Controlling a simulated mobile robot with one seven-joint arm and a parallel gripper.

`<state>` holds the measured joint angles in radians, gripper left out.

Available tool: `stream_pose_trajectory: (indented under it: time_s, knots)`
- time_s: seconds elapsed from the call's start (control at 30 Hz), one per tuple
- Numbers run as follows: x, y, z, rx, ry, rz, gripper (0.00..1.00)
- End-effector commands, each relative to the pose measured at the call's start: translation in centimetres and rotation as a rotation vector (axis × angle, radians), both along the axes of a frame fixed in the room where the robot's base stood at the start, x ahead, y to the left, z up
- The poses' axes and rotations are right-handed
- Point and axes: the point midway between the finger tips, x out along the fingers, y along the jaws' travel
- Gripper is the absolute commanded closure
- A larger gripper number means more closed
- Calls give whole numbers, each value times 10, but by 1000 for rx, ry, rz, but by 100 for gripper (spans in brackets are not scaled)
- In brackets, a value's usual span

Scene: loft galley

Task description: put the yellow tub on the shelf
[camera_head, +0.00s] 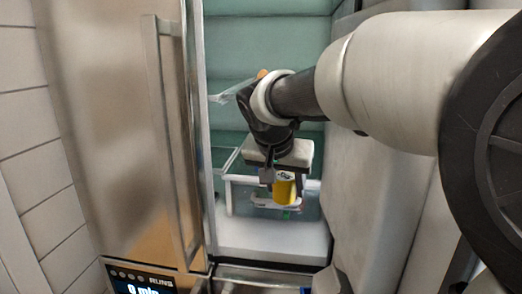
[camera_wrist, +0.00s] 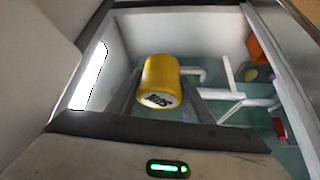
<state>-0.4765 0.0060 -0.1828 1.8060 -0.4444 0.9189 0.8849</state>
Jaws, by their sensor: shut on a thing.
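The yellow tub (camera_head: 285,190) is a small cylinder with a dark-printed pale end. It hangs between the fingers of my gripper (camera_head: 283,178), which is shut on it inside an open fridge-like compartment. In the wrist view the tub (camera_wrist: 160,75) sits between the two dark fingers, its printed end towards the camera. A pale shelf-like surface (camera_head: 270,238) lies at the bottom of the compartment, in front of and below the tub. I cannot tell how far the tub is above any surface, or whether it touches one.
A tall metal door with a long handle (camera_head: 170,140) borders the opening on the left. A pale wall (camera_head: 375,200) closes it on the right. White rails (camera_head: 229,195) stand close beside my gripper. The wrist view shows an orange item (camera_wrist: 258,58) at the right.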

Motion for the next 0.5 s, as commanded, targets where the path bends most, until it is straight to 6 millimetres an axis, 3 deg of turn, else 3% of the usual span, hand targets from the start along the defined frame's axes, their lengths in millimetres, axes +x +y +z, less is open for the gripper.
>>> stream_pose_trajectory:
  time_s: [0.3, 0.5]
  knots:
    - [79, -34, 7, -3, 2, -4, 80]
    - [106, -45, 3, 0, 0, -2, 80]
